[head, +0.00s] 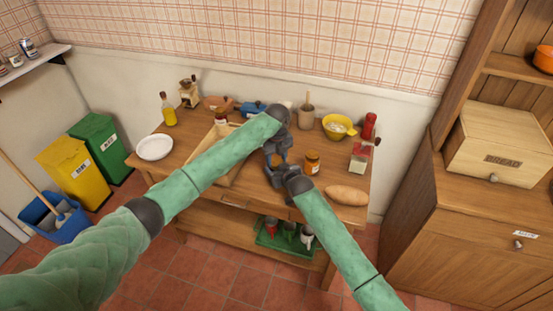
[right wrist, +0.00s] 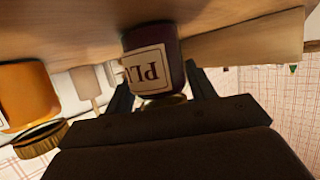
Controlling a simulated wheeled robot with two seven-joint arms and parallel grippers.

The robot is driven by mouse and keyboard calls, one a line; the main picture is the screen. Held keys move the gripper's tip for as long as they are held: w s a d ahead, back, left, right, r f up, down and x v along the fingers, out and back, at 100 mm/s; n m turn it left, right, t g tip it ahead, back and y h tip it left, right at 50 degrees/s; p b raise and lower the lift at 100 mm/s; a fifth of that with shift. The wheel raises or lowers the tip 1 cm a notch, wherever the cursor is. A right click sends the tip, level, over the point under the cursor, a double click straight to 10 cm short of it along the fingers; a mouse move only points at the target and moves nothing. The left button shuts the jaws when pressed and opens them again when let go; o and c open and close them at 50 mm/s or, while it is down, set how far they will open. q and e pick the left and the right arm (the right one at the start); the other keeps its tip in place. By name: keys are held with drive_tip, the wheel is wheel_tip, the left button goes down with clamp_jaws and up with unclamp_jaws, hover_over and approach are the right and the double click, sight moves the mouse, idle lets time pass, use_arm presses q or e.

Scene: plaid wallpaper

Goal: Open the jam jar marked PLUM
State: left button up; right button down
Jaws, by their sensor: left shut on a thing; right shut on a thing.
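The jam jar (right wrist: 152,54) is dark purple with a cream label. In the right wrist view it appears upside down, and the letters PL show. Its gold lid (right wrist: 168,99) shows partly behind my wrist. My right gripper (head: 277,172) is shut on the jar's body, one finger on each side; it also shows in the right wrist view (right wrist: 157,78). My left gripper (head: 276,152) points down from above, shut at the jar's lid. In the head view the grippers mostly hide the jar. I cannot tell whether its base touches the table.
An orange jar (head: 312,162) stands just right of the grippers. A bread loaf (head: 346,195), a yellow bowl (head: 338,126) and a glass canister (head: 360,157) are further right. A wooden tray (head: 228,182) lies left, partly under my left arm. A white plate (head: 154,147) is far left.

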use_arm(q)
drive_tip(key=n, duration=0.4)
drive_tip(key=shift+d, duration=0.1)
drive_tip(key=n, duration=0.2)
drive_tip(key=shift+n, duration=0.3)
drive_tip(key=o, duration=1.1)
drive_tip(key=shift+r, duration=0.15)
